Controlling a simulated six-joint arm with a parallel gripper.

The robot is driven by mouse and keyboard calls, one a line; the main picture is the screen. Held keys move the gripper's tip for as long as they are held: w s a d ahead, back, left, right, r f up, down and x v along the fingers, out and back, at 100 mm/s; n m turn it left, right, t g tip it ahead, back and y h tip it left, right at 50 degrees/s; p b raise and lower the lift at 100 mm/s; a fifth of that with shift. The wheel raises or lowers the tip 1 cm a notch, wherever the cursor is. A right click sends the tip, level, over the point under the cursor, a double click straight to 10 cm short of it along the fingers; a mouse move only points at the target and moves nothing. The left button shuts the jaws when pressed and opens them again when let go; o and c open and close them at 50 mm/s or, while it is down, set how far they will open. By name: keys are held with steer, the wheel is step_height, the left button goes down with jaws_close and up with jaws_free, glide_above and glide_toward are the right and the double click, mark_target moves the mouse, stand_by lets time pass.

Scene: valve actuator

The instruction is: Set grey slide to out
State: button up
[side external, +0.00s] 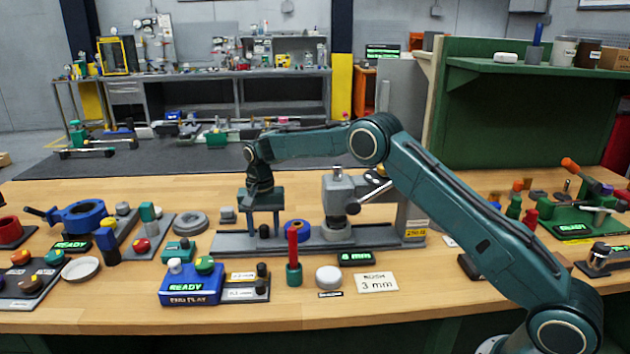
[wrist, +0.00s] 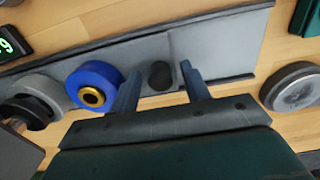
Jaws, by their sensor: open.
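A long grey base (side external: 340,240) lies across the middle of the bench. On its left part is a flat grey slide plate (wrist: 205,50) with a short black knob (wrist: 159,75), which also shows in the side view (side external: 264,230). My gripper (side external: 264,222) points down over this plate. In the wrist view my gripper (wrist: 160,72) is open, with one finger on each side of the knob. Gaps show beside the knob, so it is not gripped. A blue ring with a brass centre (wrist: 92,87) sits beside the left finger.
A grey press-like column (side external: 338,205) stands on the base right of the gripper. A red-topped post (side external: 293,255), a blue box (side external: 190,288) and a round grey-white cap (side external: 328,277) stand in front. A grey round part (wrist: 293,87) lies past the base's end.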

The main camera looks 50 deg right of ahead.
jaws_close()
steer(key=shift+w, duration=0.1)
steer(key=shift+w+a, duration=2.25)
steer(key=shift+w, duration=0.25)
jaws_free()
steer(key=shift+a, duration=0.1)
steer(key=shift+s, duration=0.1)
